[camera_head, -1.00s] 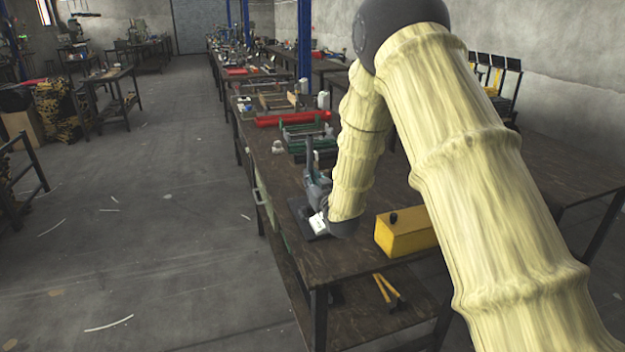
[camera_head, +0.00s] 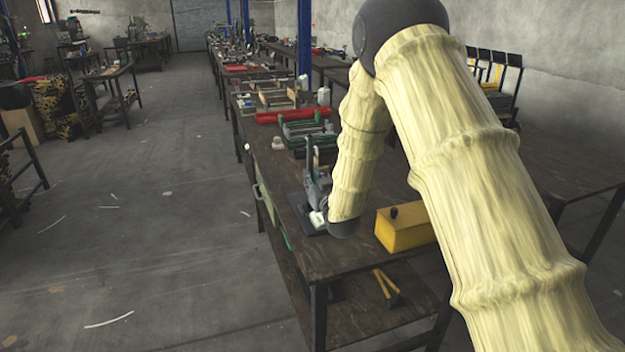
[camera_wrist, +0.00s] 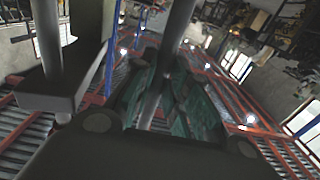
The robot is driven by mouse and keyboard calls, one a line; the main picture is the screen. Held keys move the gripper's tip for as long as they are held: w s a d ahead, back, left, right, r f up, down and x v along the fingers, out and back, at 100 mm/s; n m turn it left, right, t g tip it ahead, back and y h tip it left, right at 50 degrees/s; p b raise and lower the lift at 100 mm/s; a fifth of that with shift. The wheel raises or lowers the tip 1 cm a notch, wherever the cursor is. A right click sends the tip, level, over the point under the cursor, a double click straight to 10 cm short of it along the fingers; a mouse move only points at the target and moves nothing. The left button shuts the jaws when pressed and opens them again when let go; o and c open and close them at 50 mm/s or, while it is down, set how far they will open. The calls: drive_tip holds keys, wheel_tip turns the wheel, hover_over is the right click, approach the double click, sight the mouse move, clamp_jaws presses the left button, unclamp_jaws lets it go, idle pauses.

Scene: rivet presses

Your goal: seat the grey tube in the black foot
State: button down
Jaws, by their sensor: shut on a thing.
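My gripper (camera_head: 316,186) is low over the near end of the workbench, partly hidden by my arm. In the wrist view its fingers (camera_wrist: 160,98), with dark green parts, are closed around a slim grey tube (camera_wrist: 176,40). The tube also stands up above the gripper in the head view (camera_head: 309,152). The black foot (camera_head: 298,203) is a flat dark plate on the bench, just below and beside the gripper. The tube's lower end is hidden, so I cannot tell whether it touches or sits in the foot.
A yellow box (camera_head: 404,232) with a black knob stands right of my gripper. Green-framed items (camera_head: 303,130) and a red bar (camera_head: 290,116) lie farther back on the bench (camera_head: 345,262). A hammer (camera_head: 386,286) lies on the lower shelf. The left bench edge is close to the foot.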

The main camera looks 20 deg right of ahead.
drive_tip(key=shift+f, duration=0.35)
drive_tip(key=c, duration=1.3)
unclamp_jaws()
drive_tip(key=shift+s, duration=0.15)
drive_tip(key=s, duration=1.1)
drive_tip(key=shift+s+d, duration=0.25)
drive_tip(key=shift+s, duration=0.15)
